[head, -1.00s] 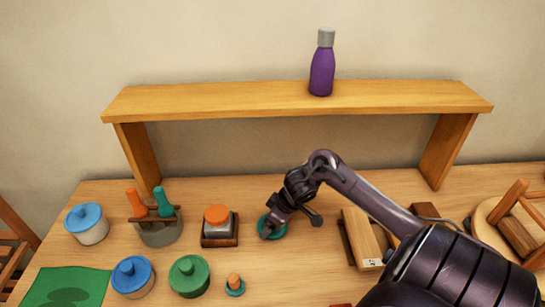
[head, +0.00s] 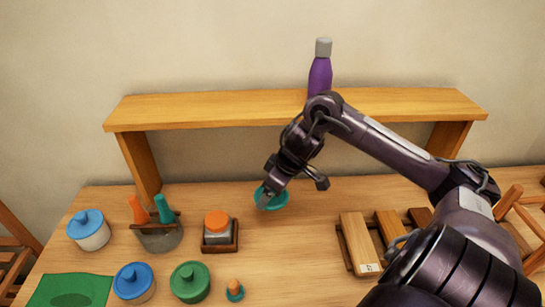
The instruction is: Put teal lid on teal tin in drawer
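The teal lid (head: 279,201), a round shallow disc, is at the tip of my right gripper (head: 266,197) in the head view. The gripper comes down on it from above and looks shut on it; the fingers hide part of the lid. The lid appears raised above the table, behind the orange-topped jar. I cannot make out a teal tin or a drawer in this view. My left gripper is not in view.
A wooden shelf (head: 230,109) with a purple bottle (head: 320,76) stands behind. At left are blue-lidded jars (head: 88,230), a green-lidded pot (head: 189,282), an orange-topped jar (head: 217,226) and a small orange-knobbed teal piece (head: 235,291). Wooden blocks (head: 360,243) lie at right.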

